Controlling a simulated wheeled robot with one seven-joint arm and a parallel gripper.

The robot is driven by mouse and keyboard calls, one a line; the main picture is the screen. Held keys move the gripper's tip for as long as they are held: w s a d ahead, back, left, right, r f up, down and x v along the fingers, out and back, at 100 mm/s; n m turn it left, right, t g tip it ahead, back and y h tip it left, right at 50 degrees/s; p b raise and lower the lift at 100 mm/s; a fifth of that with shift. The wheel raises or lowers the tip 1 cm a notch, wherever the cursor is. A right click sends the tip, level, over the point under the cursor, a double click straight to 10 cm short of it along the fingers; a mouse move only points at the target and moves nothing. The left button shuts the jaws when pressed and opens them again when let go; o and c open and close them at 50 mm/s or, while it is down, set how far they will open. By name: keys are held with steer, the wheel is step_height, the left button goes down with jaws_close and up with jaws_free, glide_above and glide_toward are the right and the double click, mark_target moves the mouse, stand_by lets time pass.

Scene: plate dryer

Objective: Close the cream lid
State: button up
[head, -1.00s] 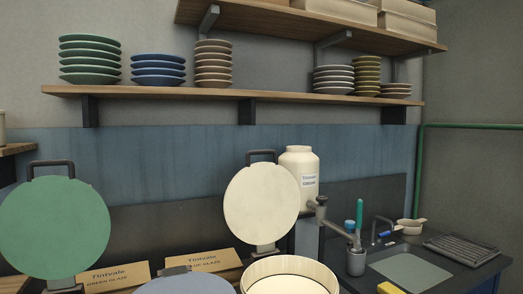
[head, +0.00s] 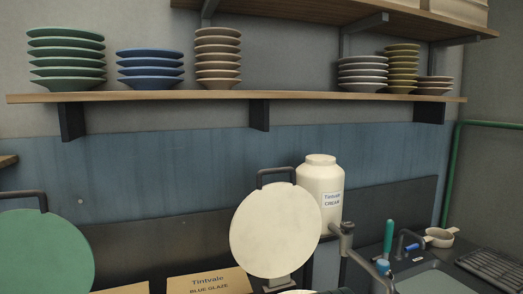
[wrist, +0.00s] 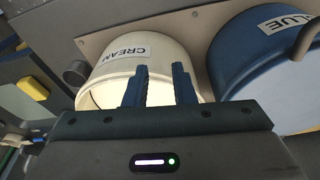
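The cream lid (head: 275,230) is a round cream disc with a dark handle (head: 275,172) on its top edge. It stands raised on its hinge in the head view. The cream bucket (wrist: 168,52), labelled CREAM, is in the wrist view with its mouth uncovered. In the head view only a sliver of its rim shows at the bottom edge. My gripper (wrist: 163,84) shows in the wrist view, its two blue fingers apart with nothing between them, in front of the cream bucket's mouth.
A blue bucket (wrist: 247,62) with its lid down stands beside the cream one. A raised green lid (head: 45,255) is at left. A cream jar (head: 319,195) stands behind the cream lid. A tap (head: 345,238) and sink are at right. Plates fill the shelf (head: 200,97) above.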

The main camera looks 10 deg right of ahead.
steer(key=w+r+n+h+p, duration=0.1)
steer(key=w+r+n+p, duration=0.35)
steer(key=r, duration=0.65)
steer(key=n+t+h, duration=0.5)
steer(key=n+h, duration=0.3)
steer(key=h, duration=0.4)
glide_toward(270, 170)
steer(key=p+x, duration=0.4)
steer(key=x, duration=0.8)
steer(key=shift+d, duration=0.1)
jaws_close()
